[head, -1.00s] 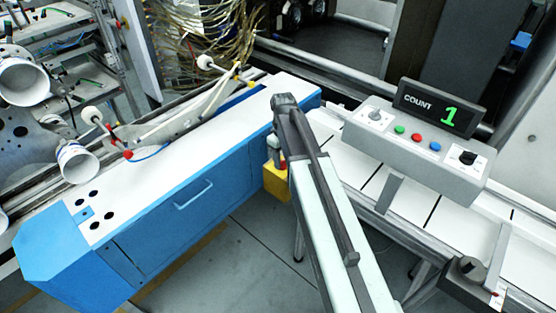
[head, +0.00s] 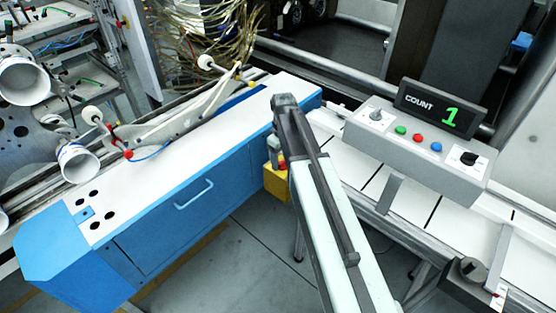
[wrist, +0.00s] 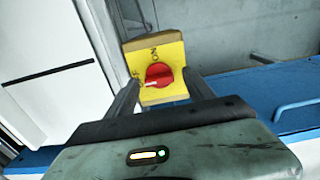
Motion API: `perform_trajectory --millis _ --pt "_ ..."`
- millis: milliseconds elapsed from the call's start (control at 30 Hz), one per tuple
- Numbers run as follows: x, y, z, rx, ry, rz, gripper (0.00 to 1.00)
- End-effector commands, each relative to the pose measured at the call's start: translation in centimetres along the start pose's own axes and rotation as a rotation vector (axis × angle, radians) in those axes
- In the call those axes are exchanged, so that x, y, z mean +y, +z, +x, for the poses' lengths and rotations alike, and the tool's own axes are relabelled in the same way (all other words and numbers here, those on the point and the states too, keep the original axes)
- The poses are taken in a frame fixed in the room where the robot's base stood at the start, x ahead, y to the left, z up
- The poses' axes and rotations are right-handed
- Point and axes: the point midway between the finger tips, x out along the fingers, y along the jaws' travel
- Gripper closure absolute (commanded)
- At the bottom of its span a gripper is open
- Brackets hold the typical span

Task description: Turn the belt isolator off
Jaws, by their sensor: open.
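The belt isolator is a yellow box with a round red knob (wrist: 159,75). In the wrist view the yellow face (wrist: 158,52) carries the lettering ON above the knob. Other lettering at its left edge is partly hidden by a finger. A white mark on the knob points left. My gripper (wrist: 161,78) is open, with one finger on each side of the knob. I cannot tell whether the fingers touch it. In the head view the yellow box (head: 276,183) shows below and left of my arm, which hides part of it.
A blue cabinet with a white top (head: 180,180) stands left of my arm. A grey control box (head: 415,148) with coloured buttons and a COUNT display (head: 440,107) reading 1 sits over the white conveyor (head: 400,195) at right. Bare floor (head: 255,240) lies between them.

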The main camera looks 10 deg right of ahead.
Motion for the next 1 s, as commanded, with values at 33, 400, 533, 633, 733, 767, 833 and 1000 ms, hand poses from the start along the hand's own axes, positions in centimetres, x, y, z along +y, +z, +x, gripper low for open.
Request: perform_trajectory --millis 33,400,533,633,733,767,833,1000 --pt "0.0 0.0 -0.1 -0.001 0.000 0.000 0.38" --pt "0.0 0.1 -4.7 -0.001 0.000 0.000 0.38" --pt "-0.1 0.1 -7.1 0.000 0.000 0.000 0.38" --pt "-0.1 0.1 -8.0 0.001 0.000 0.000 0.38" --pt "-0.1 0.1 -8.0 0.001 0.000 0.000 0.38" --pt "-0.1 0.1 -8.0 0.001 0.000 0.000 0.38" --pt "-0.1 0.1 -7.8 0.001 0.000 0.000 0.38" --pt "-0.1 0.1 -7.8 0.001 0.000 0.000 0.38"
